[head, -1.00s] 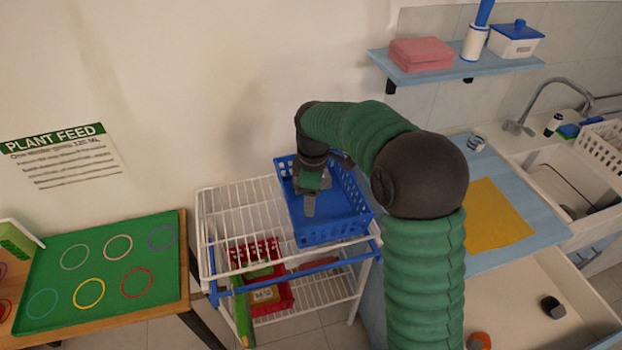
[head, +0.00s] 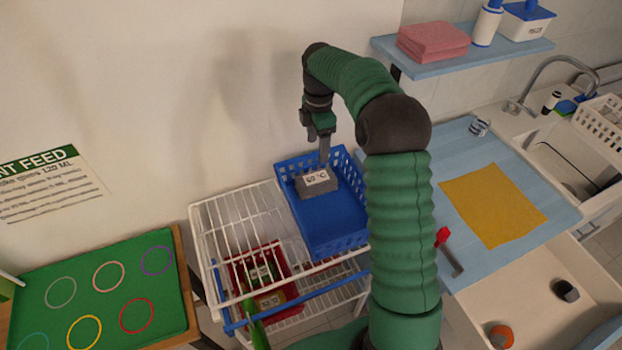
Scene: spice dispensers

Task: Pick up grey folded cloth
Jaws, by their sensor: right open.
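A small grey block-shaped bundle (head: 318,183), which looks like the grey folded cloth, bears a white label reading "60 °C". It lies in the blue basket (head: 338,232), toward its back. My right gripper (head: 325,152) points down just above and behind the bundle, with a finger beside its back edge. It is open and holds nothing that I can see; I cannot tell whether the finger touches the bundle. My left gripper is not in view.
The blue basket stands on a white wire rack (head: 235,225), with a red basket (head: 240,272) on the lower level. A shelf (head: 470,58) holds pink folded cloth (head: 433,41). A yellow cloth (head: 492,210) lies flat on the blue counter (head: 455,150).

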